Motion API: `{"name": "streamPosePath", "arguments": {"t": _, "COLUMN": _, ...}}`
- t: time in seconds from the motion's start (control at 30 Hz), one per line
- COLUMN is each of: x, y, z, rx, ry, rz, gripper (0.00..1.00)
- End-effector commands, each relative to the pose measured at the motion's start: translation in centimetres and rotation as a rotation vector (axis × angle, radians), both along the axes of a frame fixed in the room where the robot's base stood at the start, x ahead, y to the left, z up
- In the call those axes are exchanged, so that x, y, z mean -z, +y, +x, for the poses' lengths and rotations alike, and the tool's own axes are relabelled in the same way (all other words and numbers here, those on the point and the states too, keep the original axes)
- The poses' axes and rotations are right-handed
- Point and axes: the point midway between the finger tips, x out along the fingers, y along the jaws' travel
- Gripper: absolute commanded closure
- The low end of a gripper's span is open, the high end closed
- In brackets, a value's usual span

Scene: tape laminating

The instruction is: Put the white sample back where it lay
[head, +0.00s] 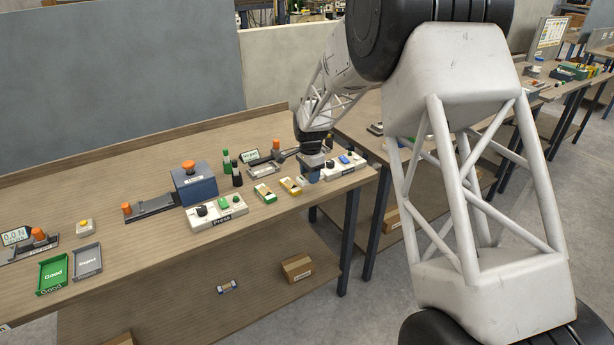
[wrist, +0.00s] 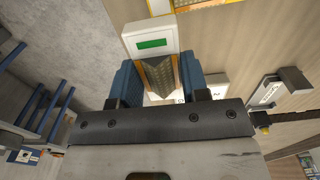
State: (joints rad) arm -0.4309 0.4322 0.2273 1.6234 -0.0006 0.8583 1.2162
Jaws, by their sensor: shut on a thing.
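My gripper (head: 312,174) is at the right part of the near bench, low over its top, just right of a small yellow-and-white piece (head: 291,186). Just beyond the fingertips is a white block with a green window (wrist: 151,43), next to an orange-edged, patterned surface. I cannot tell whether the sample touches the bench.
A green-and-yellow piece (head: 264,193), a Press button panel (head: 217,210) and a blue machine (head: 193,184) stand to the left. A button panel (head: 345,165) is close on the right. Good (head: 53,271) and grey (head: 88,262) trays lie far left, with bare wood in front.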

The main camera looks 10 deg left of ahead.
Motion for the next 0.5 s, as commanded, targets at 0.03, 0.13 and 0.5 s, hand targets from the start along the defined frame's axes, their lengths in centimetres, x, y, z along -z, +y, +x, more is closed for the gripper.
{"name": "streamPosePath", "arguments": {"t": 0.03, "x": 0.2, "y": 0.3, "z": 0.6, "rx": 0.0, "ry": 0.001, "rz": -0.001, "gripper": 0.82}}
{"name": "streamPosePath", "arguments": {"t": 0.13, "x": 0.3, "y": 0.8, "z": 1.8, "rx": 0.0, "ry": 0.0, "rz": 0.0, "gripper": 0.82}}
{"name": "streamPosePath", "arguments": {"t": 0.5, "x": 0.5, "y": 2.0, "z": 4.4, "rx": 0.0, "ry": 0.0, "rz": 0.0, "gripper": 0.82}}
